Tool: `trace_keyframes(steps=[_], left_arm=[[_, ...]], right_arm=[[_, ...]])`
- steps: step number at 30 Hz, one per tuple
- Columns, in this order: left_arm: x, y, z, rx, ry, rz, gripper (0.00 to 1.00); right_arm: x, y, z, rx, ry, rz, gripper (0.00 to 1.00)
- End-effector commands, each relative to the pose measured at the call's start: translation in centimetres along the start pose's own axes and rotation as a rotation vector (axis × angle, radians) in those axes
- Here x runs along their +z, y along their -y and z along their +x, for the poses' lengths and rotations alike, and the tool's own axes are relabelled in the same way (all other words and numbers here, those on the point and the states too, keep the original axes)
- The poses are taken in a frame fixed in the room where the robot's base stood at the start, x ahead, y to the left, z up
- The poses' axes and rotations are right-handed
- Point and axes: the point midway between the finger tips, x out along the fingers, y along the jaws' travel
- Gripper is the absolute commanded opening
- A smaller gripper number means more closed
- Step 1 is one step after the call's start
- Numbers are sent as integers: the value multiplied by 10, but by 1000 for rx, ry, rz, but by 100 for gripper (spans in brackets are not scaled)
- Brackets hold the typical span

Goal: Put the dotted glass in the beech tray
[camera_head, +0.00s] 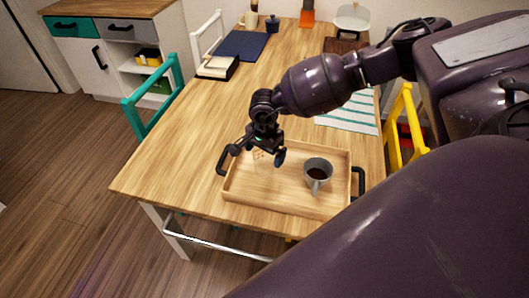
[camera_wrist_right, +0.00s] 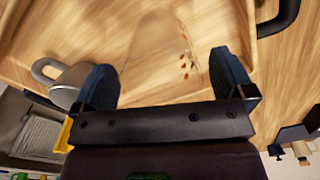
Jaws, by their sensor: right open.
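The beech tray (camera_head: 290,207) lies on the near part of the wooden table, with a black handle at each end. The dotted glass (camera_head: 259,166), clear with small orange dots, is in the left part of the tray; its outline is faint. My right gripper (camera_head: 258,154) is above it with fingers spread. In the right wrist view the glass (camera_wrist_right: 160,50) shows between and beyond the open fingers (camera_wrist_right: 165,80), with space on both sides. Whether it stands fully on the tray floor is hard to tell. My left gripper is not in view.
A grey mug (camera_head: 318,176) with dark liquid stands in the tray's right part. A striped mat (camera_head: 348,114) lies behind the tray. A dark blue mat (camera_head: 241,45) and a black-and-cream item (camera_head: 217,67) lie farther back. The table's left near part is clear.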

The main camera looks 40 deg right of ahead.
Motion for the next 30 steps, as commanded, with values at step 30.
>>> trace_keyframes(steps=[30], left_arm=[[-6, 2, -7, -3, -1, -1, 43]], right_arm=[[0, 0, -116, -1, 0, 0, 100]])
